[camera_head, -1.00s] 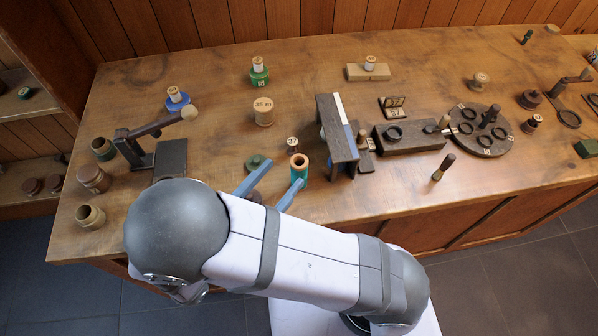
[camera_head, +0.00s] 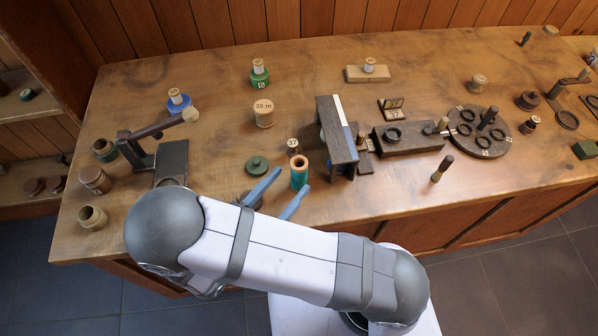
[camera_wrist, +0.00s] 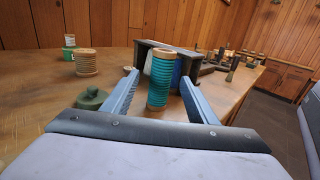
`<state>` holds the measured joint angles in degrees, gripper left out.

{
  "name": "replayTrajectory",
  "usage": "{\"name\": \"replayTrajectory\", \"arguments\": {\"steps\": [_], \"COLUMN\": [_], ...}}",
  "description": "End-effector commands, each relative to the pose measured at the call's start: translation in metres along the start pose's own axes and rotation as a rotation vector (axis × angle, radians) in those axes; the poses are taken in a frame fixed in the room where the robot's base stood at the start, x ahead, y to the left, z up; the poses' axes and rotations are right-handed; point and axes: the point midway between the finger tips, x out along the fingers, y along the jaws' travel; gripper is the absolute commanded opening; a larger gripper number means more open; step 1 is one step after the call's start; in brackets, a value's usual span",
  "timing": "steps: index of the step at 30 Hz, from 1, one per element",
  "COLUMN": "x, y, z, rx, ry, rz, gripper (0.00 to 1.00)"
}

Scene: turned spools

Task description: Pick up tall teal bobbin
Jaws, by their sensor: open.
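The tall teal bobbin (camera_head: 299,174) stands upright on the bench, with a tan wooden top with a hole. In the wrist view the teal bobbin (camera_wrist: 161,82) shows ribbed teal winding between tan ends, beyond and between my two fingers. My gripper (camera_head: 282,186) is open, with blue fingers; in the head view its tips are on the near side of the bobbin. In the wrist view my gripper (camera_wrist: 160,84) has a finger on either side of the bobbin's outline. I cannot tell how far the tips reach along it.
A dark green disc-like piece (camera_head: 257,166) lies left of the bobbin. A small numbered spool (camera_head: 293,146) stands just behind it. A dark wooden stand with a blue and white panel (camera_head: 337,140) is close on the right. The bench front is clear.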

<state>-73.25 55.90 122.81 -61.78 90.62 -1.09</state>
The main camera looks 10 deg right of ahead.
Motion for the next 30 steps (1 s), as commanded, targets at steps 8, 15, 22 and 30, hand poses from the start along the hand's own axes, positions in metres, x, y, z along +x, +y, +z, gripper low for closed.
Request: {"name": "replayTrajectory", "arguments": {"steps": [8,15,22,30], "x": [0.032,0.05,0.05,0.05], "y": [-0.004,-0.002,-0.002,-0.002], "z": [0.003,0.0,-0.001,-0.001], "rx": [-0.004,-0.001,-0.001,-0.001], "ry": [-0.001,0.0,0.001,0.0], "rz": [-0.005,-0.001,0.0,0.0], "gripper": [0.53,0.53,0.53,0.08]}}
